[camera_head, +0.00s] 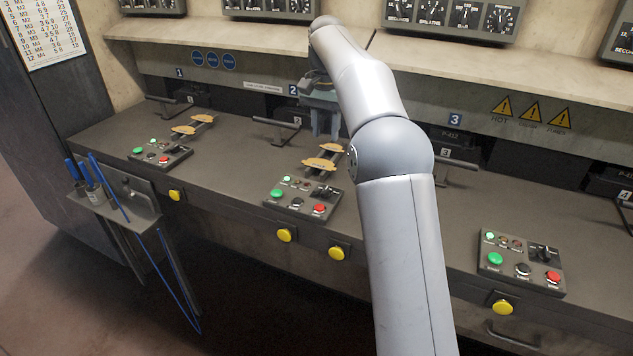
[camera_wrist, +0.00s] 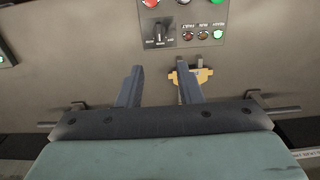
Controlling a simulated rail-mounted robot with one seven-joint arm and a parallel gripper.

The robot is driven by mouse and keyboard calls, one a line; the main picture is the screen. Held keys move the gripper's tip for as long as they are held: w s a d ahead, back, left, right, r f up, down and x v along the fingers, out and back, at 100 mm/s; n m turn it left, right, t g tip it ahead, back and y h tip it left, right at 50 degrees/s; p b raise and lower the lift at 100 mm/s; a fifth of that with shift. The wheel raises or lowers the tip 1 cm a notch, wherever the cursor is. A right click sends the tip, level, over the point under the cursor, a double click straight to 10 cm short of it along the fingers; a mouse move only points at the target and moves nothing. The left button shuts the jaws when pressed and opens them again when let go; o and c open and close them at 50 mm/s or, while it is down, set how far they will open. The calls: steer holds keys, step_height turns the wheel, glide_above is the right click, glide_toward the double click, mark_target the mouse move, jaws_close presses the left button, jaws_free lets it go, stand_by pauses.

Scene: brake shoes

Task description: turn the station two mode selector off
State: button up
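The station two control panel (camera_head: 296,203) sits on the bench in front of the number 2 sign. Its mode selector is a black knob (camera_wrist: 159,34), seen at the top of the wrist view with small labels around it. The knob's handle looks roughly upright in that view; I cannot read which label it points to. In the head view the knob (camera_head: 325,191) is small and dark. My gripper (camera_head: 324,134) is above the back of station two, behind the panel. Its two fingers (camera_wrist: 159,72) are apart with nothing between them, and it is clear of the knob.
Yellow-tan brake shoes (camera_head: 320,163) lie just behind the panel; one (camera_wrist: 203,76) shows beside a finger. A bar handle (camera_head: 277,127) is at the back left. A shelf (camera_head: 240,38) overhangs the bench. Station three's panel (camera_head: 522,263) is at the right.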

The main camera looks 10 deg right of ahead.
mark_target(325, 190)
step_height(325, 190, down, 17)
steer(key=shift+s+d+b, duration=0.1)
steer(key=shift+b, duration=0.7)
steer(key=shift+c, duration=0.3)
jaws_close()
